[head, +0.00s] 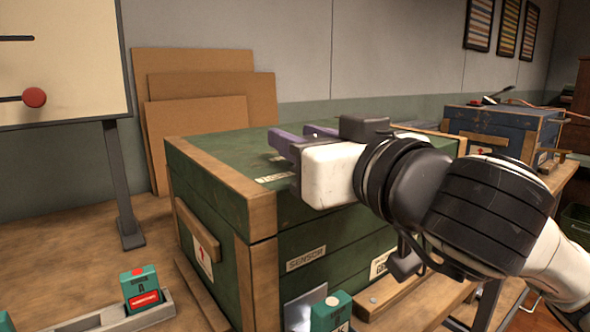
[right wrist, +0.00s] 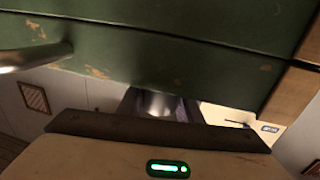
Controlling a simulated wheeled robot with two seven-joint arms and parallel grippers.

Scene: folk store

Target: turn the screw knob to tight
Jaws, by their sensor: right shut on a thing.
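My right gripper (head: 293,143) reaches in from the right, its purple fingers over the top of a green crate (head: 330,240) with wooden edges. In the right wrist view, a rounded silvery piece (right wrist: 158,103) sits between the purple fingers, and the gripper is shut on it. It looks like the screw knob, but most of it is hidden by the gripper. The head view does not show it. The knob's turn and tightness cannot be told. My left gripper is not in view.
A silvery rod (right wrist: 35,57) shows at the left of the right wrist view. A blue crate (head: 490,130) stands at the back right. Brown boards (head: 205,75) lean on the wall. A teal box (head: 140,288) sits in a grey tray (head: 95,322) at the front left.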

